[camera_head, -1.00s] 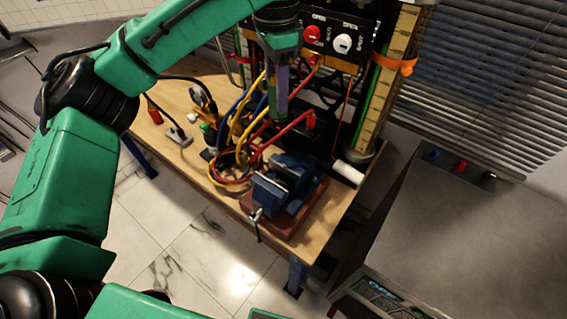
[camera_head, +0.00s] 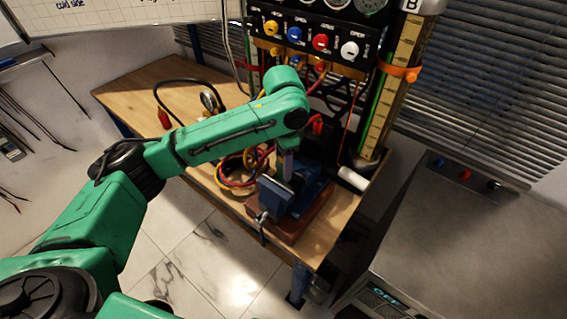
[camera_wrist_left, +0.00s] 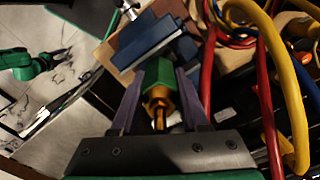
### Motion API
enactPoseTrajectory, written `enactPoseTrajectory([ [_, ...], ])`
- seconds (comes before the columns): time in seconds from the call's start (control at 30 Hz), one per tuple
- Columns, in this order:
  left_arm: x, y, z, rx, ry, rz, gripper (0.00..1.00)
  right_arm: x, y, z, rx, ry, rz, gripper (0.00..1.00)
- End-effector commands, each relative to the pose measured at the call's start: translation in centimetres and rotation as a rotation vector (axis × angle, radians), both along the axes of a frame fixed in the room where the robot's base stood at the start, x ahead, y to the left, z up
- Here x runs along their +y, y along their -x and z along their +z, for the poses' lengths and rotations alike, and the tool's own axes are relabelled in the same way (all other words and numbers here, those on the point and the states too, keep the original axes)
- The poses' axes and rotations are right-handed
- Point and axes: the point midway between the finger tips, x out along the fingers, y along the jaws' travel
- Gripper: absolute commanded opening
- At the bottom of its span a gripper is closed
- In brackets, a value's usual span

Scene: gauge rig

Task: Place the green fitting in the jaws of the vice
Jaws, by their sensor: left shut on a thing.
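The green fitting (camera_wrist_left: 159,74) has a green body and a brass end and shows in the left wrist view. My left gripper (camera_wrist_left: 158,88) is shut on it, one finger on each side. The blue vice (camera_wrist_left: 150,42) lies just beyond the fitting's far end. I cannot tell whether the fitting touches the jaws. In the head view the vice (camera_head: 284,198) sits on a reddish base at the bench's front corner. My left gripper (camera_head: 287,166) points down just above its jaws. The fitting is not distinguishable there.
Red, yellow and blue hoses (camera_wrist_left: 268,80) run close beside my left gripper. The wooden bench (camera_head: 150,88) is partly clear at left. A valve panel (camera_head: 310,38) and a post with an orange clamp (camera_head: 400,73) stand behind. A white cylinder (camera_head: 353,179) lies right of the vice.

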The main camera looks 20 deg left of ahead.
Motion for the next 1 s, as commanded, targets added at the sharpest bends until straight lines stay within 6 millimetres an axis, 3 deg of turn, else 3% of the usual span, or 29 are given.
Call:
enactPoseTrajectory([
  [0.47,0.0,0.0,-1.1,-0.001,0.001,-0.001,0.0,-0.5,0.0,0.5,0.001,0.006,-0.001,0.5],
  [0.5,0.0,0.0,-1.2,0.001,0.001,-0.001,0.52,-0.5,-0.1,0.4,0.0,0.006,-0.001,0.5],
  [0.57,0.0,0.0,-1.2,0.001,0.001,-0.001,0.75,-0.5,-0.1,0.4,-0.001,0.007,-0.001,0.5],
  [1.0,0.0,-0.1,-0.4,-0.002,0.0,0.0,0.75,-0.5,-0.2,0.0,-0.003,0.006,-0.001,0.5],
])
